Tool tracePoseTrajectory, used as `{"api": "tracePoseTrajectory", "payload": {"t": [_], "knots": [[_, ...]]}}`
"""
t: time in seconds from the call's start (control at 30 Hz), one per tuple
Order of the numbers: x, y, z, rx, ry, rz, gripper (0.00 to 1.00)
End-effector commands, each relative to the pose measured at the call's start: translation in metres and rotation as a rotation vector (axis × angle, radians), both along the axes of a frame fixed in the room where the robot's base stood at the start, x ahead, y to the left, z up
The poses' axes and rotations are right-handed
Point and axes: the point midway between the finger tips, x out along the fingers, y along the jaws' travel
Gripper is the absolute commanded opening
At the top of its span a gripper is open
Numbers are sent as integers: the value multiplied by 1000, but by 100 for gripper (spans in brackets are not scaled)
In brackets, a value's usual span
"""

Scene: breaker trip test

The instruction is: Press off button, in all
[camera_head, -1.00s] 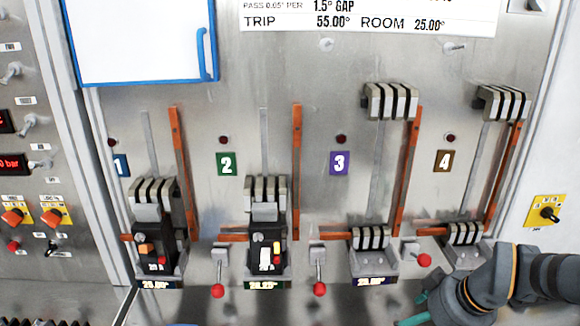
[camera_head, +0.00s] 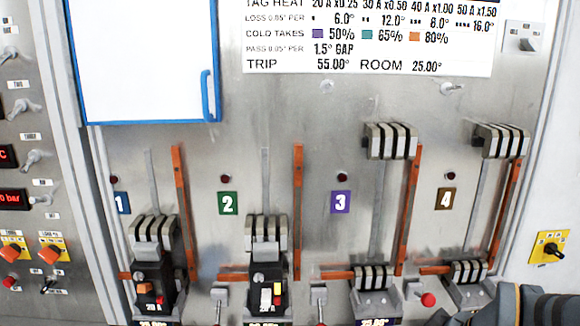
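Four numbered bays stand side by side on the metal panel. Bay 1 holds a black breaker unit (camera_head: 152,276) with an orange part (camera_head: 144,288) and a small red button (camera_head: 160,300). Bay 2 holds a similar black unit (camera_head: 259,273) with a white label, a yellow part and a small red button (camera_head: 277,300). Bays 3 and 4 show grey upper contacts (camera_head: 391,141) (camera_head: 500,140) and lower contacts (camera_head: 373,277) (camera_head: 469,272), with no black unit between. My arm enters at the bottom right; my gripper is outside the picture.
Levers stand between the bays; one has a red knob (camera_head: 428,299). Orange bars (camera_head: 298,210) run beside the bays. A blue-framed whiteboard (camera_head: 145,60) and a printed chart (camera_head: 370,40) are above. A yellow switch plate (camera_head: 549,247) is at right, a control panel (camera_head: 28,160) at left.

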Motion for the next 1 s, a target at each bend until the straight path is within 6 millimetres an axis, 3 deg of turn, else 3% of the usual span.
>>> {"api": "tracePoseTrajectory", "payload": {"t": [1.0], "knots": [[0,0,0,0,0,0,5]]}}
